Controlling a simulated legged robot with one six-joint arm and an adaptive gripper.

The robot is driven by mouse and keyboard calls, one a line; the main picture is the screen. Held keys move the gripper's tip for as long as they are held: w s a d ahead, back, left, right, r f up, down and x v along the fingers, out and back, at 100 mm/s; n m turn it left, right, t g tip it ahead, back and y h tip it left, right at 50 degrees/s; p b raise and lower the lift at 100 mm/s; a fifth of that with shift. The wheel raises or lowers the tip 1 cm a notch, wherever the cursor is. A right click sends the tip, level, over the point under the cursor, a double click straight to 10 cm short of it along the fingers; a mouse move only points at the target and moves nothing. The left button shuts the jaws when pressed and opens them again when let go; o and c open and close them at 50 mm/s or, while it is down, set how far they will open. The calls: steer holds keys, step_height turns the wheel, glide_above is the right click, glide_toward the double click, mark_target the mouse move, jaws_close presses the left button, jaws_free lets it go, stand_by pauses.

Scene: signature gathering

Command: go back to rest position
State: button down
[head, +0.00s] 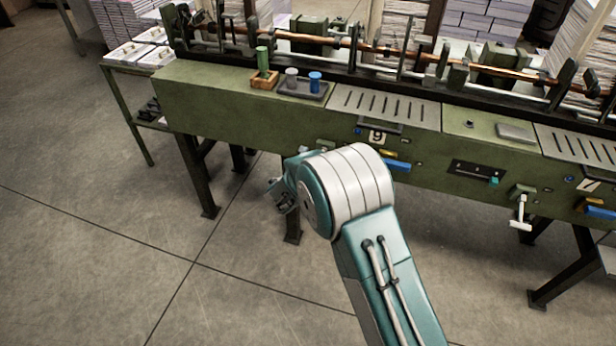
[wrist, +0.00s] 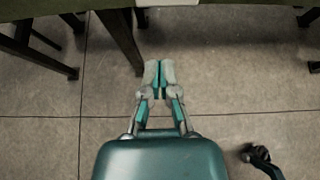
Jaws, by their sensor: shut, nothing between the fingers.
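My gripper (wrist: 159,75) shows in the wrist view with its two fingers together, shut and empty, above the bare concrete floor. In the head view my teal and white arm reaches up from the bottom right of centre. Its elbow hides part of the front of the long green machine (head: 220,107). The gripper end is mostly hidden behind the arm, left of the elbow, in front of the machine's legs.
The machine's bench spans the view. On it stand a green cylinder in a wooden block (head: 264,78) and a dark tray (head: 318,92) with grey and blue cylinders. A side table (head: 118,66) with paper stacks is at left. The floor (head: 90,240) at lower left is clear.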

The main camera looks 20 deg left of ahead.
steer(key=s+d+r+m+g+h, duration=0.2)
steer(key=s+d+r+m, duration=0.2)
steer(key=d+r+m, duration=0.65)
steer(key=s+d+r+m+g+h, duration=0.3)
steer(key=d+r+m, duration=0.4)
steer(key=d+r, duration=0.7)
steer(key=s+d+r+m+g+y, duration=0.1)
steer(key=s+d+r+m+y, duration=0.15)
steer(key=s+d+m, duration=1)
steer(key=s+a+m+y, duration=0.1)
steer(key=s+m+y, duration=0.2)
steer(key=s, duration=1.2)
steer(key=m, duration=0.2)
steer(key=shift+s+a+r+m, duration=0.15)
steer(key=shift+a+r+m, duration=0.1)
steer(key=shift+a+m, duration=0.1)
